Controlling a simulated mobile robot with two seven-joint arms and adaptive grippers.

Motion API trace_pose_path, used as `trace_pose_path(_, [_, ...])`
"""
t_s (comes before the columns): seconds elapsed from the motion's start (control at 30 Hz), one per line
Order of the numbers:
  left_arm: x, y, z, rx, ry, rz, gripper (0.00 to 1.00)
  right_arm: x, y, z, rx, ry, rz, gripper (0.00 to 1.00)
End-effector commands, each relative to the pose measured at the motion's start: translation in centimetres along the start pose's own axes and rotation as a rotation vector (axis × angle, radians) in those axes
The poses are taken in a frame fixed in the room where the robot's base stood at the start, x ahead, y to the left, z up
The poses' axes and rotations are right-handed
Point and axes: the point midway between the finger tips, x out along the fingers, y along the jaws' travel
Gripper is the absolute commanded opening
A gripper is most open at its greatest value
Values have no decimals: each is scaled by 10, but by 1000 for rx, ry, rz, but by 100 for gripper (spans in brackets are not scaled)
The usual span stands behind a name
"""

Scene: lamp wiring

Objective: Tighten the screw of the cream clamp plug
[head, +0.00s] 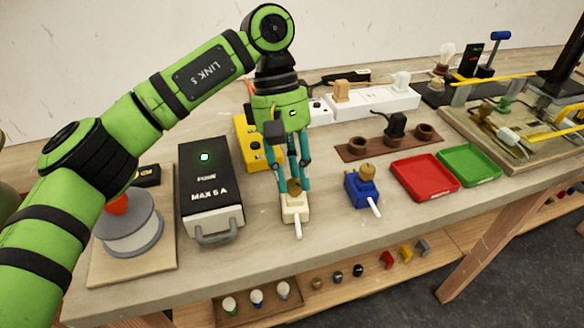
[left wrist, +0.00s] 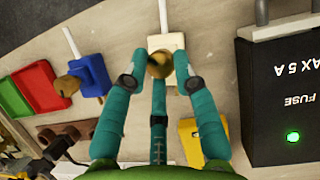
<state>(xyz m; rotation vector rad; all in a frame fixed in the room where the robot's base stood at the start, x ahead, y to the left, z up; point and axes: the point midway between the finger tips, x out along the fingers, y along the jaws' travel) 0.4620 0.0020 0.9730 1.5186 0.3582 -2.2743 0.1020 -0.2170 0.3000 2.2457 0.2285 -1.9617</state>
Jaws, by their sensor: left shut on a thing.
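The cream clamp plug (head: 295,209) stands on the workbench near its front edge, its white cable end (head: 298,230) pointing toward the front. My left gripper (head: 294,187) comes down from above with its teal fingers around the brass screw on top of the plug. In the left wrist view the round brass screw (left wrist: 160,65) sits between the fingertips, with the cream plug (left wrist: 166,43) behind it. The gripper is shut on the screw. The fingers hide part of the screw in the head view. My right gripper is not in view.
A black fuse box (head: 211,190) with a green light stands left of the plug. A blue clamp plug (head: 362,188) with a brass screw stands to the right. Red (head: 425,177) and green (head: 469,165) trays lie further right. A yellow block (head: 251,143) is behind.

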Motion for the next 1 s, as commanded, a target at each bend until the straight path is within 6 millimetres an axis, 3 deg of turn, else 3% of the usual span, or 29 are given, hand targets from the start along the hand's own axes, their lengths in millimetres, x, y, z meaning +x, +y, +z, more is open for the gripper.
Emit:
trace_pose_path(0.2, [2, 0, -1, 60, 2, -31, 0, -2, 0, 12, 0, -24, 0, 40])
trace_pose_path(0.73, [2, 0, -2, 80, 3, -38, 0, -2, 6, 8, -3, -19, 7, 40])
trace_pose_path(0.77, [2, 0, -2, 80, 3, -38, 32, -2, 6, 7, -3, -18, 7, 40])
trace_pose_path(0.8, [2, 0, -2, 79, 3, -38, 48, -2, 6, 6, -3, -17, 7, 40])
trace_pose_path(1.0, [1, 0, -1, 81, 2, -36, 50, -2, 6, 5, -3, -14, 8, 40])
